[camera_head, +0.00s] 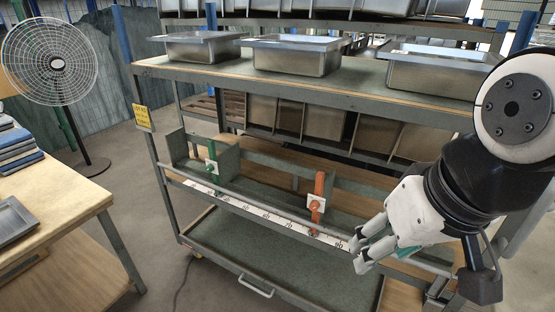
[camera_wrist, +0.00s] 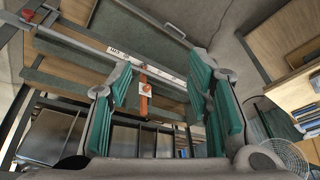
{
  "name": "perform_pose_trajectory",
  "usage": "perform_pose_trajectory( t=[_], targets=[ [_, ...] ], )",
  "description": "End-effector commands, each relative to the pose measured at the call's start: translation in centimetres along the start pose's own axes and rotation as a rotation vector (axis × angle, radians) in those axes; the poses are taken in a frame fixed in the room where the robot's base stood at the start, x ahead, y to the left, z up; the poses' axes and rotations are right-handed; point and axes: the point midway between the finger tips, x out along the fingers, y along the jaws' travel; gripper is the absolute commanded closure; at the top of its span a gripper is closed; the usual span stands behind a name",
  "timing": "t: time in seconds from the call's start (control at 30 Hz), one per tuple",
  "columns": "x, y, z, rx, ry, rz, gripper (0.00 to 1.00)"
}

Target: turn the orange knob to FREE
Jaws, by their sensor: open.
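The orange knob (camera_head: 315,205) sits on a white plate on an orange upright slider (camera_head: 319,184), on the long rail at the front of the rack's middle shelf. In the wrist view the knob (camera_wrist: 142,78) shows small between my fingers, some way beyond them. Any FREE marking is too small to read. My gripper (camera_head: 361,247) is open and empty, to the right of the orange slider and apart from it. Its green finger pads frame the slider in the wrist view (camera_wrist: 162,80).
A green slider (camera_head: 212,157) with its own knob stands further left on the rail. A white number scale (camera_head: 265,213) runs along the rail. Metal pans (camera_head: 290,57) stand on the upper shelf. A wooden table (camera_head: 55,195) and a fan (camera_head: 57,64) are at the left.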

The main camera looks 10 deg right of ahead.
Motion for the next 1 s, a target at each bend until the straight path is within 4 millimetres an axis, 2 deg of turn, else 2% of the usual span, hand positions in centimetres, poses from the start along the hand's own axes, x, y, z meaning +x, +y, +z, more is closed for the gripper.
perform_pose_trajectory(
  t=[0.27,0.47,0.57,0.73,0.87,1.0],
  targets=[
    [3.6,-2.5,-2.3,0.030,-0.020,-0.105,0.54],
    [8.0,-5.2,-4.7,0.087,-0.044,-0.192,0.54],
    [11.6,-7.1,-6.0,0.136,-0.064,-0.228,0.54],
    [18.8,-9.7,-7.9,0.244,-0.083,-0.230,0.54],
    [24.5,-10.7,-8.6,0.319,-0.077,-0.175,0.54],
    [30.6,-10.7,-8.7,0.380,-0.040,-0.070,0.54]
  ],
)
